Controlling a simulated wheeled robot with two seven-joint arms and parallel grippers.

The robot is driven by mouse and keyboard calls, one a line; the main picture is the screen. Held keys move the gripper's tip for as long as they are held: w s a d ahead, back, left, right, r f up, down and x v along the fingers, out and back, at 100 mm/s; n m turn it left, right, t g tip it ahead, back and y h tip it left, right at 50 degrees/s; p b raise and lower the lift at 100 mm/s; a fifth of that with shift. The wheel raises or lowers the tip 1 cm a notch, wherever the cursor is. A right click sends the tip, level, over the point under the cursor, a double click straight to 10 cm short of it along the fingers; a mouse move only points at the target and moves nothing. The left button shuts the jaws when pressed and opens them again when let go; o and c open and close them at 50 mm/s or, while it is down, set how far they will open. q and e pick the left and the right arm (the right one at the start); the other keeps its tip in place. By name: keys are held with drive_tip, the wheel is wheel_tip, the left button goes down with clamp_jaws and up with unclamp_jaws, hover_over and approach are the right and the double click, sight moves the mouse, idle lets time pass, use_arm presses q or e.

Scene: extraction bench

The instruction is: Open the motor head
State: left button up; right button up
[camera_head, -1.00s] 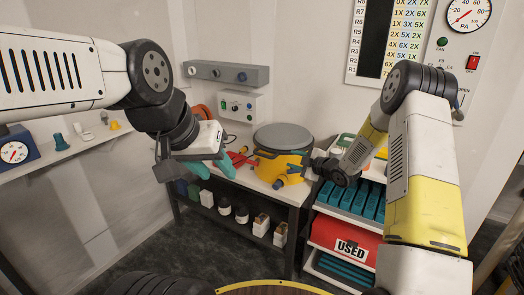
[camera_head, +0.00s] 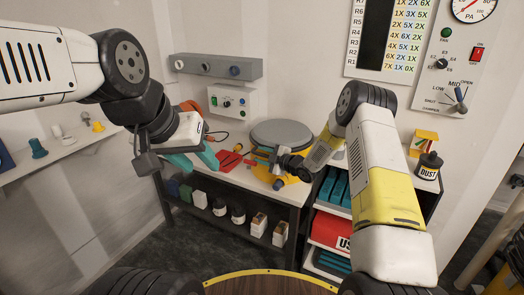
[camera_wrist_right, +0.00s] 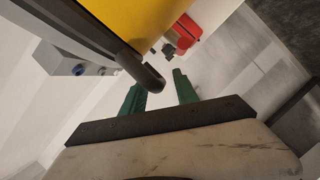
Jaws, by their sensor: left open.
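The motor head stands on the bench as a yellow body (camera_head: 262,172) under a round grey lid (camera_head: 283,132). The lid sits on top. In the right wrist view the yellow body (camera_wrist_right: 135,18) fills the top, with a dark rounded lever-like part (camera_wrist_right: 146,72) in front. My right gripper (camera_wrist_right: 159,84) shows two green fingers apart with no object clearly between them, close to that part; I cannot tell whether they touch it. In the head view my right wrist hides part of the body. My left gripper (camera_head: 193,160) is open and empty, left of the motor head above the bench.
Red tools (camera_head: 229,159) lie on the bench (camera_head: 228,177) between my left gripper and the motor head. A grey control box (camera_head: 233,102) is on the wall behind. A shelf with teal bins (camera_head: 337,188) and a red box (camera_head: 328,229) stands right of the bench.

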drive_tip(key=shift+w+a, duration=0.35)
drive_tip(key=shift+a, duration=0.05)
drive_tip(key=shift+c, duration=0.5)
drive_tip(key=shift+f, duration=0.1)
clamp_jaws()
idle(0.6)
